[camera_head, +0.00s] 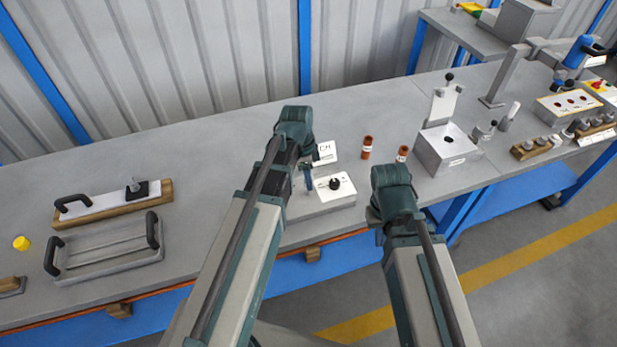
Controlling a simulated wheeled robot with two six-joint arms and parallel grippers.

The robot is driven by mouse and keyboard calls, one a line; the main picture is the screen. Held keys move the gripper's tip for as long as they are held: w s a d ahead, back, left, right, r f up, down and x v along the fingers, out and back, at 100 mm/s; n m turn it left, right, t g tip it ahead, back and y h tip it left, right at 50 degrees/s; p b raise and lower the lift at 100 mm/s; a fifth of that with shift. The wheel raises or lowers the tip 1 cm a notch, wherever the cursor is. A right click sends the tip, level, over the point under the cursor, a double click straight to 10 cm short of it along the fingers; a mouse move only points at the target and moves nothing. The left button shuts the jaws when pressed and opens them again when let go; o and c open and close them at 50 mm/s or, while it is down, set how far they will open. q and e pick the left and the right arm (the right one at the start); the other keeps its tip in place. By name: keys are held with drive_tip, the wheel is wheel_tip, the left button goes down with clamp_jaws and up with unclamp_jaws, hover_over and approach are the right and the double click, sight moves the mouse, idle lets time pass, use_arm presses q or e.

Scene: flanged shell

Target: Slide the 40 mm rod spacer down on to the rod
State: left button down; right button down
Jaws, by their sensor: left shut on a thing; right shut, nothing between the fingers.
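My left gripper (308,176) points down just left of a grey block with a white top plate (337,196) and a black round part (335,184). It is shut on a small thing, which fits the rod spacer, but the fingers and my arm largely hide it. I cannot make out the rod or tell whether the spacer touches it. My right arm ends to the right of this block, at the bench's front edge; its gripper is hidden behind the wrist.
Two red-brown cylinders (367,147) stand behind the block, near a white card (325,153). A grey box with a raised plate (446,150) stands to the right. A handled tray (104,252) and a wooden-based fixture (112,204) lie left. The bench between is clear.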

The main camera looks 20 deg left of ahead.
sight(310, 194)
use_arm(q)
drive_tip(key=shift+f+b, duration=2.05)
drive_tip(key=shift+f, duration=0.1)
drive_tip(key=shift+c, duration=2.3)
unclamp_jaws()
drive_tip(key=shift+r, duration=0.2)
wheel_tip(310, 194, up, 14)
drive_tip(key=a+p, duration=0.1)
drive_tip(key=p, duration=1.2)
drive_tip(key=shift+s+a+f+p, duration=0.25)
drive_tip(key=shift+s+a+p, duration=0.05)
drive_tip(key=shift+p, duration=0.1)
drive_tip(key=shift+d, duration=0.1)
drive_tip(key=s+d+n+y, duration=0.2)
drive_tip(key=s+d+n, duration=0.8)
drive_tip(key=s+d, duration=0.2)
drive_tip(key=shift+s+g+y, duration=0.3)
drive_tip(key=shift+s, duration=0.55)
